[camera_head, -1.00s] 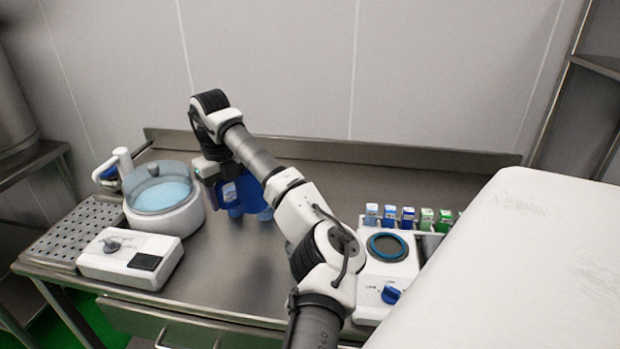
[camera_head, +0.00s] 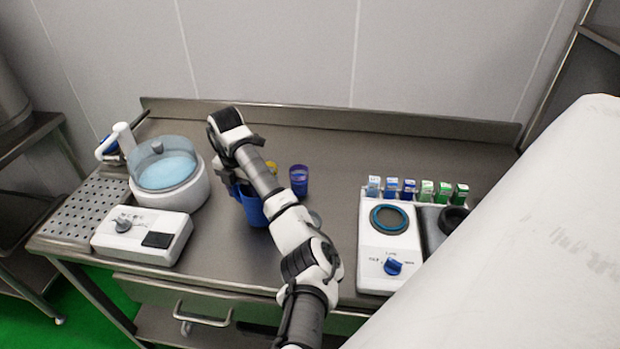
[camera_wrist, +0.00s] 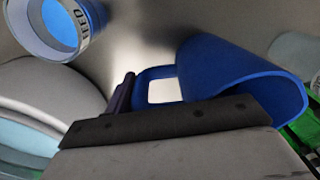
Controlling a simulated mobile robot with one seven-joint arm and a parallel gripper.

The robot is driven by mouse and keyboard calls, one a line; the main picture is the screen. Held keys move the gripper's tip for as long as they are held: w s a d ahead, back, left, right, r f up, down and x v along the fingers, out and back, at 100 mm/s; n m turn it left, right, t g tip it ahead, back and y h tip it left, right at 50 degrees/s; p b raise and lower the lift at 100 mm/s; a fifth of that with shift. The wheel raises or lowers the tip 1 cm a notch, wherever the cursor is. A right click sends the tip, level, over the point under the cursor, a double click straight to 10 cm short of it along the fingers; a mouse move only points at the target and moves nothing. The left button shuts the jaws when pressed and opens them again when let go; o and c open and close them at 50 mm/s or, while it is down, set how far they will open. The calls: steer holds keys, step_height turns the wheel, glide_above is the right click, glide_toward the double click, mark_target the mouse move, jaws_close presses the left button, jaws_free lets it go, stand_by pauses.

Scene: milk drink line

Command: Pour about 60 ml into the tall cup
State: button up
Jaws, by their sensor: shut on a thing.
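My gripper (camera_head: 234,182) is shut on a blue jug (camera_head: 252,206), which is partly hidden by my arm in the head view. In the wrist view the jug (camera_wrist: 235,68) shows its blue wall and looped handle beside the dark gripper edge. A tall, dark blue-purple cup (camera_head: 299,181) stands on the steel table to the right of the jug, apart from it. A blue-lined round vessel with a lettered white band (camera_wrist: 62,28) is at the top left of the wrist view; I cannot tell which one it is. The liquid in the jug is not visible.
A white round bath with a clear lid (camera_head: 168,186) and a white control box (camera_head: 142,234) stand at left. A yellow item (camera_head: 271,168) is partly hidden behind my arm. At right are a white dial unit (camera_head: 388,245) and several small cartons (camera_head: 409,188). The back middle is clear.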

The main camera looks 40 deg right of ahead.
mark_target(251, 199)
steer(key=shift+s+r, duration=0.1)
steer(key=shift+r, duration=0.05)
steer(key=shift+s+d+r+t+y, duration=0.15)
steer(key=shift+s+r+t+y, duration=0.1)
steer(key=shift+s+r+t, duration=0.55)
steer(key=shift+s+d+r+t+y, duration=0.15)
steer(key=shift+s+r+t+y, duration=0.25)
steer(key=shift+t, duration=0.7)
steer(key=s+d+r+t+y, duration=0.1)
steer(key=s+r+t, duration=0.3)
steer(key=r+t, duration=0.1)
steer(key=shift+r+t, duration=0.3)
steer(key=shift+r, duration=0.3)
steer(key=shift+s+d+r+t+y, duration=0.15)
steer(key=shift+s+r+t+y, duration=0.1)
steer(key=shift+r+t, duration=0.25)
steer(key=shift+s+d+r+t+y+b, duration=0.2)
steer(key=shift+s+r+t+y+b, duration=0.15)
steer(key=shift+s+r+t, duration=0.5)
stand_by(1.0)
steer(key=shift+w, duration=0.1)
